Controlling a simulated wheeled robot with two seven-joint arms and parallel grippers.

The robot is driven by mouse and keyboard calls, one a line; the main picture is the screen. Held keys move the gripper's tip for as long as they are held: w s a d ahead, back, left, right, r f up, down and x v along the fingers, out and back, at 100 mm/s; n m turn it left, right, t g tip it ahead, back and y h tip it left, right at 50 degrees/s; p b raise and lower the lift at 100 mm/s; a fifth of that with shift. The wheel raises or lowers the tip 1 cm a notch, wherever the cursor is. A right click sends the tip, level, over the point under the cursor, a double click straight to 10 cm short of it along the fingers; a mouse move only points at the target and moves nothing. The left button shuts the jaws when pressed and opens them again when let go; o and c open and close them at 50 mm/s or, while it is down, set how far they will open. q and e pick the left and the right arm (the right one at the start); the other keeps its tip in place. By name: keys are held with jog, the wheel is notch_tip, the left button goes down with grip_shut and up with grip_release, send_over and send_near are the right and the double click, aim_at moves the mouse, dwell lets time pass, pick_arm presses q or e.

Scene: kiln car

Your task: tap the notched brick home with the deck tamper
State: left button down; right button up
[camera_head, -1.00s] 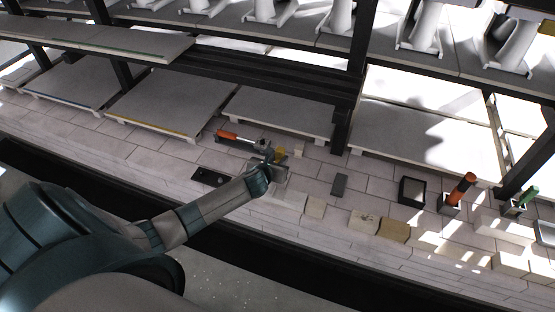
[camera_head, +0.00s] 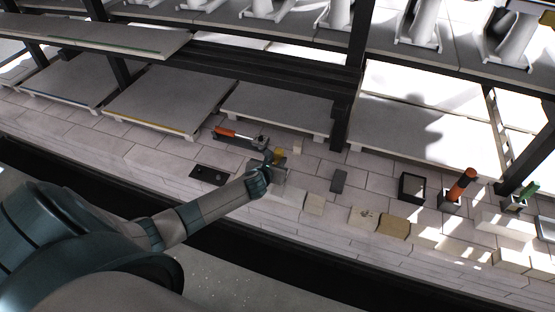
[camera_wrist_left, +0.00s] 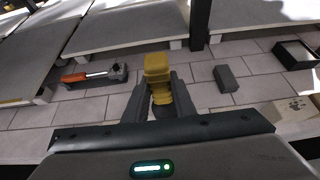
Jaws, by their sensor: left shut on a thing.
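My left gripper (camera_head: 277,166) is over the brick deck, its arm coming in from the left. In the left wrist view its fingers (camera_wrist_left: 160,100) are shut on a yellow, knob-topped tool (camera_wrist_left: 158,70), which I take for the deck tamper. Its yellow top also shows in the head view (camera_head: 280,154); its lower end is hidden. Pale bricks lie in a row along the deck's front, among them a small block (camera_head: 315,204), a marked block (camera_head: 363,217) and a tan block (camera_head: 395,228). I cannot tell which is the notched brick. The gripper hides part of the row's left end.
An orange-handled tool (camera_head: 238,135) lies behind the gripper. A black plate (camera_head: 209,174) lies left, a dark grey block (camera_head: 338,181) and an open black box (camera_head: 412,187) right. A black post (camera_head: 341,128) and low slabs (camera_head: 280,108) stand behind. Bare deck lies around the grey block.

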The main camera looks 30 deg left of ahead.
pick_arm(q)
jog(key=shift+f+b, duration=0.55)
jog(key=shift+f, duration=0.45)
jog(key=shift+p, duration=0.3)
dwell(0.4)
jog(key=shift+f, duration=0.1)
